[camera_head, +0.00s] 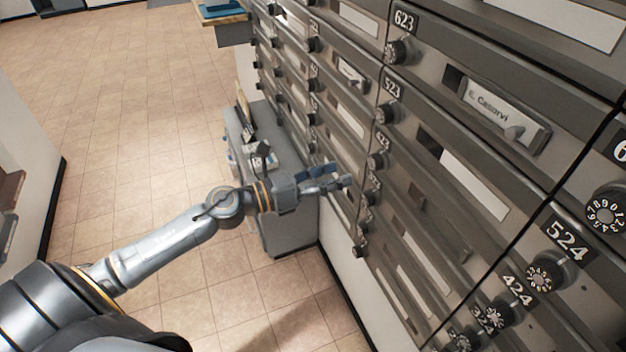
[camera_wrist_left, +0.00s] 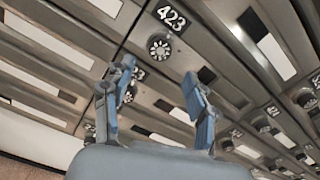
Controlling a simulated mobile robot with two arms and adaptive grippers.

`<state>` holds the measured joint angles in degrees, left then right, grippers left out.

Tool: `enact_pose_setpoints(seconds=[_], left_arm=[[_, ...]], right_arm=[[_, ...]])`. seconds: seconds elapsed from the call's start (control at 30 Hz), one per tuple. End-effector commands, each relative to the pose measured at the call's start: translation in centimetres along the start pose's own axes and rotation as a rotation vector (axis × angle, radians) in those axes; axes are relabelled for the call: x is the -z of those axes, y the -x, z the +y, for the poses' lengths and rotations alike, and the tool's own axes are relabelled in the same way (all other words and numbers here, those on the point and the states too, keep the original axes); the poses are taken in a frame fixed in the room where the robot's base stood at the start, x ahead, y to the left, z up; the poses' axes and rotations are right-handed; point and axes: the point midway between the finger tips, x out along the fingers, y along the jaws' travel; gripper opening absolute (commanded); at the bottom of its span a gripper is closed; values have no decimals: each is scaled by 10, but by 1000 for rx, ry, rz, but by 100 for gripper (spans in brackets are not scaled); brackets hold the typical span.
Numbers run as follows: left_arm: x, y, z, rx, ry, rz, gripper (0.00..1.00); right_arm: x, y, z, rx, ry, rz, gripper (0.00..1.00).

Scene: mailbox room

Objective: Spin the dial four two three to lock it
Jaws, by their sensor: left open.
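The dial under the 423 label (camera_head: 376,161) is a round black knob on the grey mailbox wall. It also shows in the left wrist view (camera_wrist_left: 160,47), with white marks on its face, just below and left of its 423 label (camera_wrist_left: 171,18). My left gripper (camera_head: 336,180) is to the left of the dial and a little lower in the head view. In the left wrist view my left gripper (camera_wrist_left: 160,75) has its two fingers spread and nothing between them. The 423 dial appears beyond the fingertips, between them, and looks untouched. My right gripper is not in view.
Dials 623 (camera_head: 398,51) and 523 (camera_head: 386,114) are above, with more dials below. Dial 524 (camera_head: 545,272) is on the right. A grey cabinet (camera_head: 290,228) stands on the floor behind my left gripper. The tiled floor (camera_head: 150,130) at left is clear.

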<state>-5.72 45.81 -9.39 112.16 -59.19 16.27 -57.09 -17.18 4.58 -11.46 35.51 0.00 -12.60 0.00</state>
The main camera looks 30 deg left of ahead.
Motion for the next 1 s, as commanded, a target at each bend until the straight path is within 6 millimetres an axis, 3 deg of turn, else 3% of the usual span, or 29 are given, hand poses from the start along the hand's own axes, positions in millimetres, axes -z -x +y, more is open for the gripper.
enact_pose_setpoints(seconds=[0.1,0.33,1.0], left_arm=[[2,19,0,-2,4,2,58],[1,40,0,0,2,1,58],[2,45,3,-8,16,-2,58]], right_arm=[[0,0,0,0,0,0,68],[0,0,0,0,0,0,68],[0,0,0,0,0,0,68]])
